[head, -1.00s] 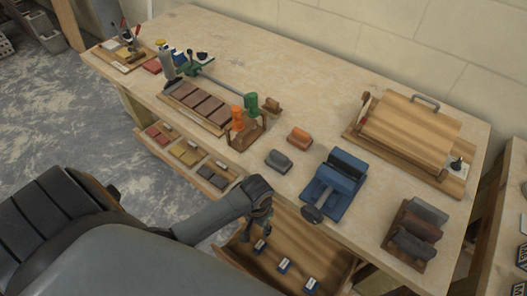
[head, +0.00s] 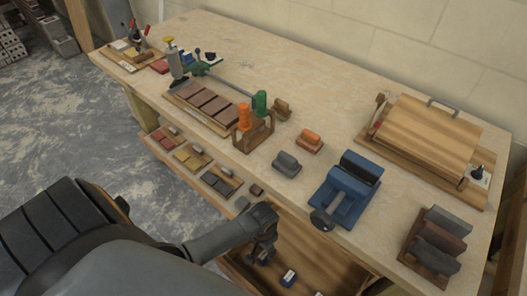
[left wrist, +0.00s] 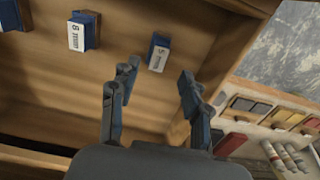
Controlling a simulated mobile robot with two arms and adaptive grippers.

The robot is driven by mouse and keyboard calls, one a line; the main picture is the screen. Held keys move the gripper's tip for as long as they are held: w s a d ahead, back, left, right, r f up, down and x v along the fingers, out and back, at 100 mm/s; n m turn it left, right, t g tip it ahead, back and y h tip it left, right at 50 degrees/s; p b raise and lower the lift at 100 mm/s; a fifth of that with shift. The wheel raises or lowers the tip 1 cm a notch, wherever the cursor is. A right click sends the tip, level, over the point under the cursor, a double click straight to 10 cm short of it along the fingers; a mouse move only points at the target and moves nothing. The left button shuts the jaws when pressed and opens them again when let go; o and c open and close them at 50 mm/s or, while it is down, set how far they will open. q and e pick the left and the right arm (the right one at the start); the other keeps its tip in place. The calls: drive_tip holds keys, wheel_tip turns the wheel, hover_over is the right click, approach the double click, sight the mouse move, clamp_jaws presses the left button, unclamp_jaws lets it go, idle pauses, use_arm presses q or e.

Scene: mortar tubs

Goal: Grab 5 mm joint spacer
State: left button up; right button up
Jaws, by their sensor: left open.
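The 5 mm joint spacer (left wrist: 158,53) is a small blue block with a white label reading "5 mm". In the left wrist view it sits in the open wooden drawer, beyond and between my left gripper's fingertips. My left gripper (left wrist: 156,82) is open and empty, with a gap between it and the spacer. In the head view my left gripper (head: 264,252) is over the drawer's left end and largely hides that spot. A similar blue block labelled "8 mm" (left wrist: 84,31) lies to the left in the wrist view. My right gripper is not in view.
The drawer (head: 318,255) is open under the workbench (head: 300,75). Another labelled block (head: 288,278) shows in it. A tray with coloured pieces (head: 187,156) is left of the drawer. A blue vise (head: 345,190) stands on the bench above, its handle near the edge.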

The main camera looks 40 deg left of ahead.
sight(263, 255)
use_arm(q)
wheel_tip(263, 255, down, 5)
drive_tip(key=shift+s+d+f+b, duration=0.1)
drive_tip(key=shift+d+b, duration=0.05)
drive_tip(key=shift+b, duration=0.25)
drive_tip(key=shift+c, duration=0.4)
clamp_jaws()
